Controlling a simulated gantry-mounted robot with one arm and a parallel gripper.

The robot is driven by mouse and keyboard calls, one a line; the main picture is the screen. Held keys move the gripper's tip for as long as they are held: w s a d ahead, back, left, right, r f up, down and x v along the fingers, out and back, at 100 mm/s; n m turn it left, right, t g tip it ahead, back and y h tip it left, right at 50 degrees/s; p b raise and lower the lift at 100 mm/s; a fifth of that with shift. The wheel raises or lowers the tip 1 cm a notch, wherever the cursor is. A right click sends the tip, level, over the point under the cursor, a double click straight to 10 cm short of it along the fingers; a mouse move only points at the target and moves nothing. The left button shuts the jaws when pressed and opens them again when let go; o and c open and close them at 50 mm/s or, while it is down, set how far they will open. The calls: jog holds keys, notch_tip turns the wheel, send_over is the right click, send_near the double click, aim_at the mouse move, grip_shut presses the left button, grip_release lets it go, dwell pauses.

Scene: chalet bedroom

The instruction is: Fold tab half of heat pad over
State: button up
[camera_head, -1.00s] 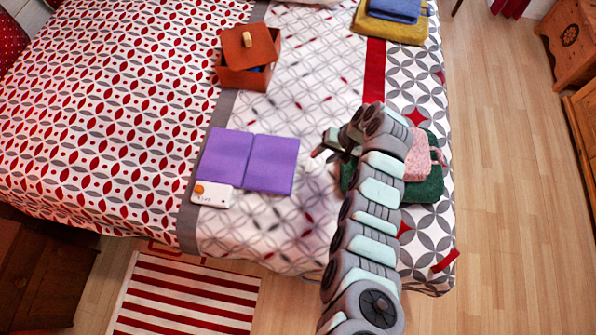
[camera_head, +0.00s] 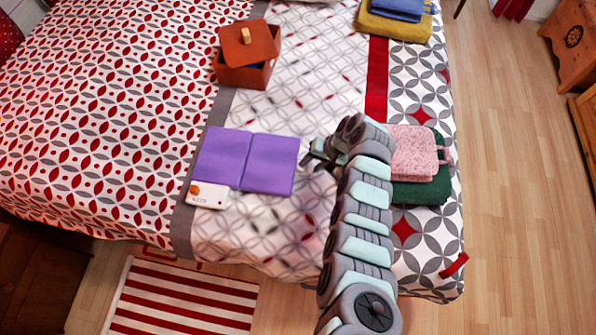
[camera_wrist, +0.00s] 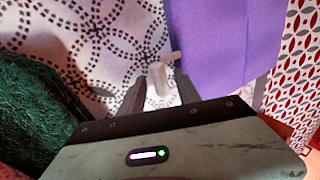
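The purple heat pad (camera_head: 225,157) lies flat on the bed, its two halves side by side with a crease between them. I cannot clearly make out its tab. A white card-like piece (camera_head: 207,195) with an orange spot lies at its lower left corner. In the wrist view, the pad (camera_wrist: 225,45) is beyond and right of my gripper (camera_wrist: 163,68). Pale pieces at the fingertips are hard to tell apart.
A pink pad (camera_head: 412,155) lies on a green cloth (camera_head: 425,190) right of my arm; the green also shows in the wrist view (camera_wrist: 35,105). An orange box (camera_head: 245,75) stands behind the purple pad. Folded yellow and blue cloths (camera_head: 395,22) lie at the back right.

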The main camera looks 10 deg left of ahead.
jog(key=c, duration=0.7)
jog(key=shift+h, duration=0.7)
jog(key=r+p, duration=0.1)
jog(key=p, duration=0.1)
jog(key=r+p, duration=0.3)
jog(key=p, duration=0.1)
jog(key=shift+a+r, duration=0.15)
jog(key=shift+a, duration=0.1)
jog(key=shift+r+p, duration=0.3)
jog(key=shift+p, duration=0.15)
jog(key=r+p, duration=0.1)
jog(key=p, duration=0.1)
jog(key=a+r+p, duration=0.1)
jog(key=r+p, duration=0.1)
jog(key=shift+r+h, duration=0.1)
jog(key=shift+h, duration=0.3)
jog(key=shift+r, duration=0.1)
